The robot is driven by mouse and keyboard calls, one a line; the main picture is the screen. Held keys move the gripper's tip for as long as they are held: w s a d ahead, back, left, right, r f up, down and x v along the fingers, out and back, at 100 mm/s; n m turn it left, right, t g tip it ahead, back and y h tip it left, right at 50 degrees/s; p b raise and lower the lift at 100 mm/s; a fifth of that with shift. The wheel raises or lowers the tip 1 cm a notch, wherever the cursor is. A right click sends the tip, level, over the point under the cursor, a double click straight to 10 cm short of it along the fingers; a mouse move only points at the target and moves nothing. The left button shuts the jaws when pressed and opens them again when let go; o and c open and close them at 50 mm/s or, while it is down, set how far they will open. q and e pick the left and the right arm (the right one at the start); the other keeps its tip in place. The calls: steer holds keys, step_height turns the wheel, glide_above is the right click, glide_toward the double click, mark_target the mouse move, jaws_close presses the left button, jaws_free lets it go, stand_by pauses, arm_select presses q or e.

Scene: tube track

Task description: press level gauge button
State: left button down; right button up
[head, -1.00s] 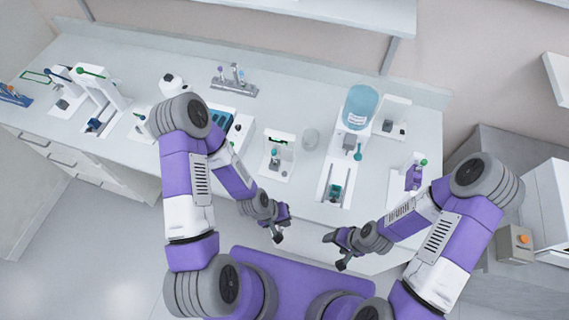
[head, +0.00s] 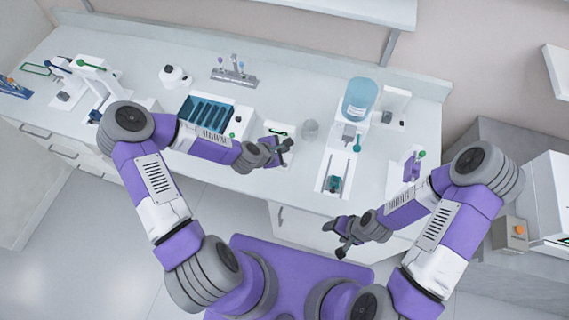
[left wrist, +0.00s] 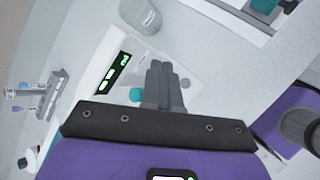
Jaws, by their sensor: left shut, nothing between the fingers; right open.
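A white device with a dark, green-lit display stands at the middle of the bench and looks like the level gauge (head: 279,131). In the left wrist view its display (left wrist: 116,72) and a round teal button (left wrist: 137,94) show, the button beside my fingers. My left gripper (head: 286,146) is shut and empty, over the front of the device, hiding part of it in the head view. The wrist view shows its fingertips (left wrist: 160,66) together, just right of the button; I cannot tell whether they touch it. My right gripper (head: 336,238) is open and empty in front of the bench.
A clear beaker (head: 310,130) stands right of the device. A teal rack (head: 208,113) lies left, behind my left arm.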

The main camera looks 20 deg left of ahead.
arm_select(q)
steer(key=b, duration=0.4)
glide_above(283, 167)
step_height(283, 167, down, 7)
steer(key=shift+r, duration=0.1)
steer(key=shift+f+b, duration=0.85)
steer(key=shift+f, duration=0.1)
steer(key=shift+f, duration=0.1)
stand_by(1.0)
steer(key=shift+f+b, duration=0.35)
steer(key=shift+b, duration=0.1)
steer(key=shift+f+b, duration=0.4)
stand_by(0.5)
steer(key=shift+r+p, duration=0.7)
steer(key=shift+r, duration=0.2)
steer(key=shift+r, duration=0.1)
